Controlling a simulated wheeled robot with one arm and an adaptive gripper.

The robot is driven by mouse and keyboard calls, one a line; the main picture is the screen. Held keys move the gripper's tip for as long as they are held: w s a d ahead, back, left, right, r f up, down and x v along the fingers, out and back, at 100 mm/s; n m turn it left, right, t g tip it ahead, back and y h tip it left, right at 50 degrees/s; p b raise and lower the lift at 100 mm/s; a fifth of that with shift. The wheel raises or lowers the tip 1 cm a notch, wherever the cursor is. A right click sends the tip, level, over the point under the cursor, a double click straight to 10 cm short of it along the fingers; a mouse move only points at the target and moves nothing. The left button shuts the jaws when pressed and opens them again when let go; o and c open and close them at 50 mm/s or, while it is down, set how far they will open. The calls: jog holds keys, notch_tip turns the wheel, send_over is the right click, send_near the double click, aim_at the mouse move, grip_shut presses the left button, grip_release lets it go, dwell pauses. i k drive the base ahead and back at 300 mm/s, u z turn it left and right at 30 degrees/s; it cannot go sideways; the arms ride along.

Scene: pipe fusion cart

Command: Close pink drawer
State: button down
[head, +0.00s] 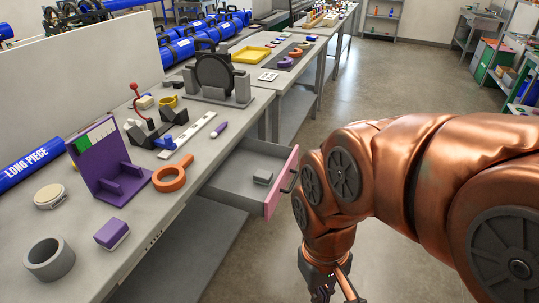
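The pink drawer (284,182) is pulled out from the right side of the grey workbench. Its front panel is pink with a dark handle (290,180), and its inside is grey. My copper arm passes close to the right of the handle in the picture.
The workbench top (130,240) holds a purple stand (98,165), an orange ring tool (172,175), a grey ring (49,259) and a purple block (112,233). A second table (292,67) stands behind. The floor (350,90) to the right of the benches is open.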

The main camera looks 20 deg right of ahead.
aim_at(232, 184)
jog(key=u, duration=0.2)
jog(key=i, duration=0.85)
jog(key=z, duration=0.2)
